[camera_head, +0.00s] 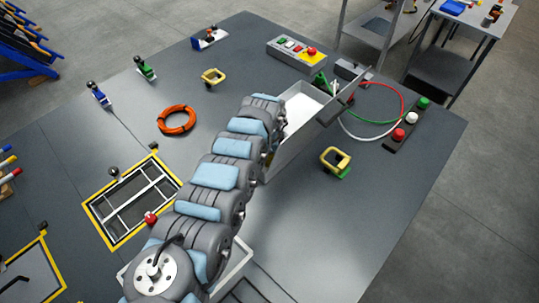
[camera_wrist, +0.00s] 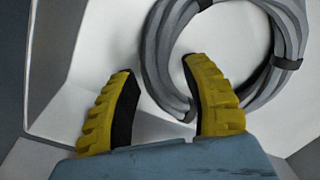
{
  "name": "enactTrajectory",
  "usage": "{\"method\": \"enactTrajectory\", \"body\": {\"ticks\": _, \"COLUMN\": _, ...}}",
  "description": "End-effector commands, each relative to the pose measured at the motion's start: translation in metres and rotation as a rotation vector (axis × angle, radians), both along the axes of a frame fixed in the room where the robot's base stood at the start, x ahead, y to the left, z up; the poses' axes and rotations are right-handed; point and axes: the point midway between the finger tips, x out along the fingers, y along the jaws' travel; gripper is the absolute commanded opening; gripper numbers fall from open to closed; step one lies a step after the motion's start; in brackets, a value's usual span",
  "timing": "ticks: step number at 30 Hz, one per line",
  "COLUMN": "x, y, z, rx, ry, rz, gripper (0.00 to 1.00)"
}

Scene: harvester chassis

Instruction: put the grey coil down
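The grey coil (camera_wrist: 157,58) is a ring of several cable turns with black ties, at the upper right of the wrist view. It lies over the white inner surface of the white box (camera_head: 274,163). My gripper (camera_wrist: 158,68) has two yellow ribbed fingers with black pads, spread apart. The coil's left strand runs between them; the right fingertip is over the ring's opening, and a gap shows between the strand and the left finger. In the head view, my arm reaches to the box, and the gripper and coil are hidden.
A raised dark panel (camera_head: 335,107) stands at the box's right side. Red, green and white cables (camera_head: 398,96) run to a button strip (camera_head: 407,127). A yellow handle (camera_head: 335,160) stands right of the box, an orange ring (camera_head: 176,120) left of my arm. The front right tabletop is clear.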

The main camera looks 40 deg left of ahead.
Motion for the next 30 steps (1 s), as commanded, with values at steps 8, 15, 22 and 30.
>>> {"method": "enactTrajectory", "body": {"ticks": 8, "x": 0.0, "y": 0.002, "z": 0.017, "rx": 0.003, "ry": -0.003, "rz": 0.001, "gripper": 0.47}}
{"method": "enactTrajectory", "body": {"ticks": 15, "x": -0.003, "y": 0.0, "z": 0.058, "rx": 0.004, "ry": -0.003, "rz": 0.001, "gripper": 0.47}}
{"method": "enactTrajectory", "body": {"ticks": 22, "x": -0.005, "y": -0.004, "z": 0.097, "rx": 0.004, "ry": -0.002, "rz": 0.0, "gripper": 0.47}}
{"method": "enactTrajectory", "body": {"ticks": 30, "x": -0.007, "y": -0.006, "z": 0.118, "rx": 0.0, "ry": 0.001, "rz": -0.001, "gripper": 0.47}}
